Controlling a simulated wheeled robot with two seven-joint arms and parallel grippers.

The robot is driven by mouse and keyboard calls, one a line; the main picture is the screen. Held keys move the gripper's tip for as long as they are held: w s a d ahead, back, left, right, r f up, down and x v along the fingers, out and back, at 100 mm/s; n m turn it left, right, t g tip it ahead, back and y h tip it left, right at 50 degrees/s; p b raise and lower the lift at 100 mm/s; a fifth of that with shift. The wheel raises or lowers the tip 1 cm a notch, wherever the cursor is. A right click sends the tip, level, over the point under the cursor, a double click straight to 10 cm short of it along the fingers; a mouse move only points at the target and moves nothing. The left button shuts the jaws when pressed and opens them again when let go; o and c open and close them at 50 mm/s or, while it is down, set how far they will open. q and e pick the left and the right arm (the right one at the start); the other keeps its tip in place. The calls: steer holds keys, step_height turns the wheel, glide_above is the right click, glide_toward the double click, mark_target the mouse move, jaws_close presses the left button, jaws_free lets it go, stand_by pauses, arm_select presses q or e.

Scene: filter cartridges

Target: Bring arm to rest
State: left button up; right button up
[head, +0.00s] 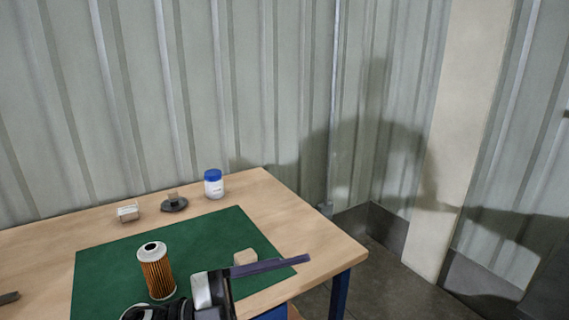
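A filter cartridge (156,274) with orange pleats and a pale cap with a dark centre hole stands upright on the green mat (200,235). One dark gripper (290,263) shows at the bottom centre. Its arm seems to come in from the lower left, so I take it as my left. Its dark fingers point right, over the mat's right edge and the table. I see them edge-on and cannot tell whether they are apart; nothing shows held at their tips. The gripper lies right of the cartridge in the picture, with a small gap between. My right gripper is not in view.
A beige block (245,256) sits on the mat just behind the gripper. On the wooden table (310,238) behind the mat stand a white jar with blue lid (214,185), a dark round part (174,205) and a small whitish box (128,213). A dark item (8,298) lies far left.

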arm_select(q)
steer(key=w+a+f+n+t+y, duration=0.2)
steer(key=a+f+n+t+y, duration=0.4)
steer(key=f+n, duration=0.25)
steer(key=w+a+f+n+t+y, duration=0.2)
steer(key=a+f+n+t+y, duration=0.3)
steer(key=f+n+t, duration=0.4)
steer(key=s+a+f+n+g+y, duration=0.3)
steer(key=s+f+g, duration=0.1)
steer(key=s+f, duration=0.5)
steer(key=s+a+f+n+g+y, duration=0.3)
steer(key=s+a+f+g, duration=0.1)
steer(key=s+f, duration=0.6)
steer(key=shift+a+f+g+y, duration=0.3)
steer(key=shift+f+y, duration=0.1)
steer(key=shift+f, duration=0.4)
steer(key=shift+n, duration=0.25)
